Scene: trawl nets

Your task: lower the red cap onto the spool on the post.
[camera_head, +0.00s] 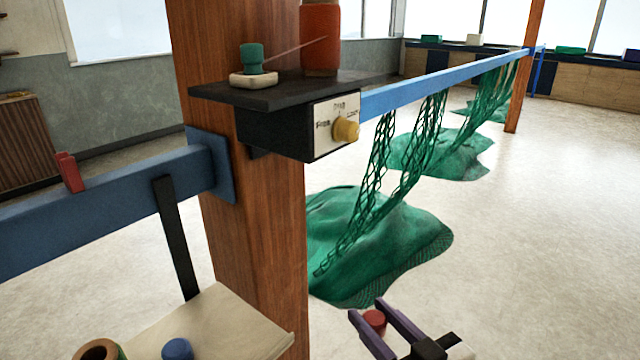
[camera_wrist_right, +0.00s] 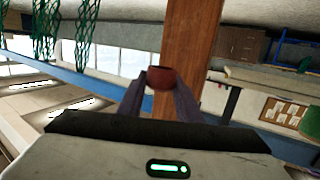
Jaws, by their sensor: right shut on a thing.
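The red cap (camera_head: 375,320) is held between the purple fingers of my right gripper (camera_head: 368,309), at the bottom of the head view. In the right wrist view, the cap (camera_wrist_right: 161,78) sits between the fingertips (camera_wrist_right: 160,90). An orange-red cylinder, apparently the spool (camera_head: 320,42), stands on the dark shelf (camera_head: 275,97) on the wooden post (camera_head: 262,230). Its top is cut off by the frame. A thin line runs from it to a green piece (camera_head: 251,58) on a pale base. The gripper is well below and right of the spool, apart from it. My left gripper is not seen.
A box with a yellow knob (camera_head: 346,130) sits under the shelf. A blue rail (camera_head: 440,80) carrying green nets (camera_head: 385,235) runs right; another blue beam (camera_head: 100,195) runs left. A pale board (camera_head: 225,325) holds a blue cap (camera_head: 177,349) and a hollow brown roll (camera_head: 97,350).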

